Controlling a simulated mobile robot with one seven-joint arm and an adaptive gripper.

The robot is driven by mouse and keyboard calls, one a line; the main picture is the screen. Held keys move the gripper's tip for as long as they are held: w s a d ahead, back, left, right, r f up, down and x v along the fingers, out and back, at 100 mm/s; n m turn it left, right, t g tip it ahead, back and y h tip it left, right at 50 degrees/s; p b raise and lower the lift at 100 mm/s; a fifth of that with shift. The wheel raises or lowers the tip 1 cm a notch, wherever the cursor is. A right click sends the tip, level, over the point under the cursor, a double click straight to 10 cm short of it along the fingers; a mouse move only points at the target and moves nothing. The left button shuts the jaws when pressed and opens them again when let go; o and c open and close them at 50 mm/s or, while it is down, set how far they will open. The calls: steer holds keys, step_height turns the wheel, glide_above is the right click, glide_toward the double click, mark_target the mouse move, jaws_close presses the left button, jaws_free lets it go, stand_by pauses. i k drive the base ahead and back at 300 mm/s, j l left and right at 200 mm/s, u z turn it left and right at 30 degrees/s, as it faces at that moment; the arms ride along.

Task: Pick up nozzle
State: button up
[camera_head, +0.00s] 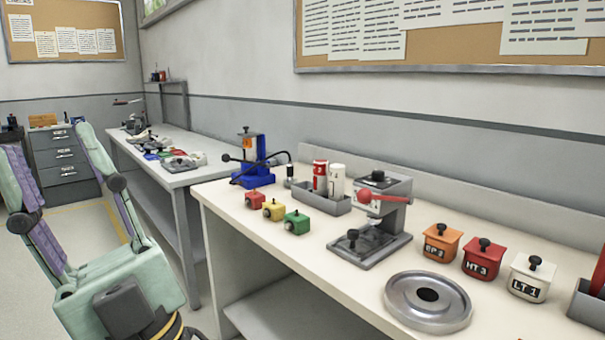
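I cannot tell for sure which thing is the nozzle. A small dark-and-silver upright piece (290,175) stands on the near workbench (335,282), between a blue machine and a grey bin; it is too small to identify. My gripper (45,142) is at the left, in front of the benches, with its two mint-green fingers pointing up and spread wide. Nothing is between them. It is well apart from the things on the bench.
The near bench holds a blue machine (253,165), small red, yellow and green blocks, a grey bin (322,199) with bottles, a grey press (377,215), a round metal dish (428,302) and labelled boxes (484,258). A second bench (181,178) and drawers (58,155) stand behind.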

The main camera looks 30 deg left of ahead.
mark_target(290, 168)
steer(key=j+z, duration=0.25)
steer(key=j, duration=1.65)
steer(key=i+j, duration=0.1)
steer(key=j, duration=0.5)
steer(key=i+j, duration=0.7)
steer(key=j, duration=0.2)
steer(key=i, duration=0.85)
steer(key=l+z, duration=0.05)
